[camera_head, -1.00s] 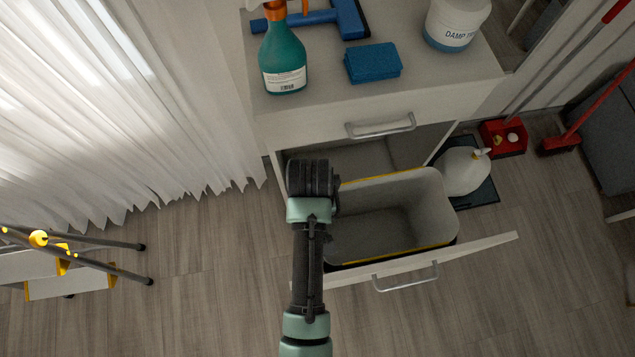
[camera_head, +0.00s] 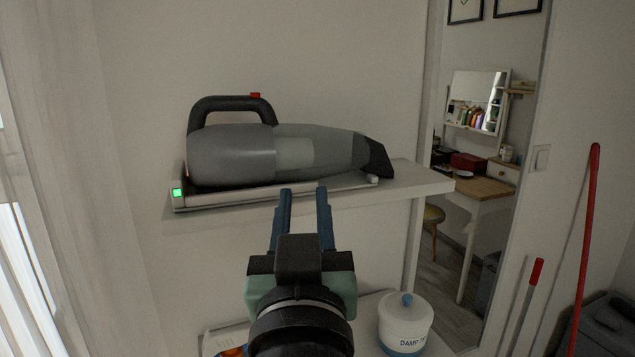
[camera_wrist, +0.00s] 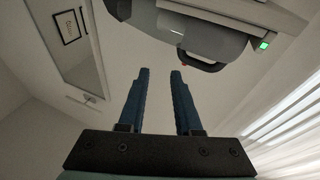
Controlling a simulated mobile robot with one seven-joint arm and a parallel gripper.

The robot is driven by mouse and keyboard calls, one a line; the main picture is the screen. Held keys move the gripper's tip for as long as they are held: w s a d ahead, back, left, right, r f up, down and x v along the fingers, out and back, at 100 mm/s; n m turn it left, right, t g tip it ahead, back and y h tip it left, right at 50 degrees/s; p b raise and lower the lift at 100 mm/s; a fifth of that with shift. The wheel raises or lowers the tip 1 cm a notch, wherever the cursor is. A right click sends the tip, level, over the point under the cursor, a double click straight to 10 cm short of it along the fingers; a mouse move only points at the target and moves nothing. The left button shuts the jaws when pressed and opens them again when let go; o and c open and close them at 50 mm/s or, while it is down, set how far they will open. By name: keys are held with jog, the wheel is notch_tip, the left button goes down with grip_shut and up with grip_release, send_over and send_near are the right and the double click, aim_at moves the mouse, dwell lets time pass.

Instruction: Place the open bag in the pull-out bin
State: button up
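My gripper (camera_head: 304,190) is raised in front of a wall shelf in the head view, its two blue fingers apart with nothing between them. It also shows open and empty in the wrist view (camera_wrist: 160,72). The pull-out bin and the open bag are not in view in either frame now.
A grey handheld vacuum (camera_head: 235,155) lies on its dock on the wall shelf (camera_head: 420,180), just beyond my fingertips. A white tub with a blue knob (camera_head: 405,325) stands below to the right. Red poles (camera_head: 585,240) lean at the right. A doorway opens right of the shelf.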

jog(key=s+d+r+t, duration=0.1)
jog(key=s+r+t, duration=0.5)
jog(key=s+r, duration=0.6)
notch_tip(320, 180, up, 4)
jog(key=shift+d+m+t, duration=0.2)
jog(key=shift+m+t, duration=0.1)
jog(key=shift+m, duration=0.1)
